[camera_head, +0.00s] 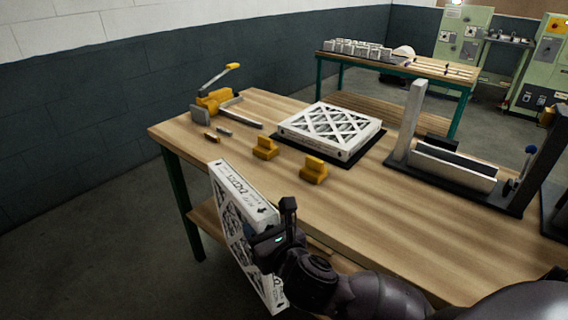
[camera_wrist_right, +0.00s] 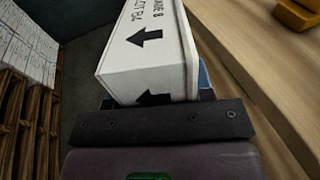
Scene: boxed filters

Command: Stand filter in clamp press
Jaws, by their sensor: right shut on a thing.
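A white boxed filter (camera_head: 241,205) with black lettering and a lattice face is held on edge, tilted, in front of the table's near left edge. My right gripper (camera_head: 278,232) is shut on its upper right edge. In the right wrist view the filter (camera_wrist_right: 150,50) shows its printed side with black arrows, against the gripper (camera_wrist_right: 165,110). The clamp press (camera_head: 450,170) stands at the table's right, with a dark base, a pale upright plate at its left, a low pale bar and a dark upright with a knob at its right. My left gripper is not in view.
A second filter (camera_head: 332,127) lies flat on a dark mat (camera_head: 350,162). Two yellow blocks (camera_head: 313,169) stand near it. A yellow-handled tool (camera_head: 215,100) is at the table's far left. The table (camera_head: 390,230) is bare between the blocks and press.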

